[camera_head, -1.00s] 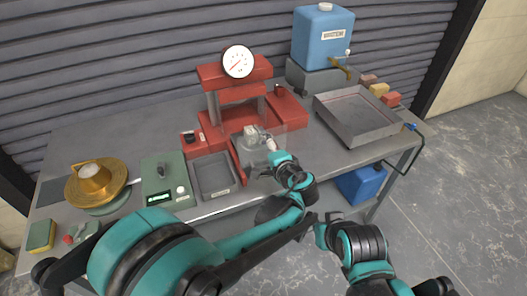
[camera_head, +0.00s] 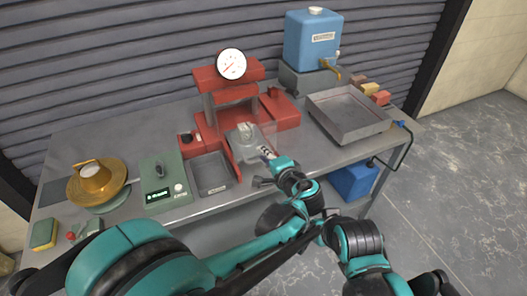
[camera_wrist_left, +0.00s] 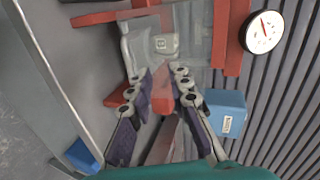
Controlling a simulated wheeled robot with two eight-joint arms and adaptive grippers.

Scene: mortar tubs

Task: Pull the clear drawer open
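The clear drawer (camera_head: 248,138) is a see-through box at the front of the red press (camera_head: 232,108), above the bench's front half. A pale block shows in or behind it. It also shows in the left wrist view (camera_wrist_left: 142,45), beyond my fingertips. My left gripper (camera_head: 264,156) is in front of the drawer, at its lower right in the head view. In the left wrist view its two fingers (camera_wrist_left: 161,76) are apart, with red press parts visible between them. I cannot tell whether a fingertip touches the drawer. My right arm shows at lower right, but its gripper does not.
A grey tray (camera_head: 212,187) and a green scale (camera_head: 166,199) stand left of the press. A large metal tray (camera_head: 350,137) and a blue water tank (camera_head: 312,42) stand to the right. The bench's front edge runs below my left gripper.

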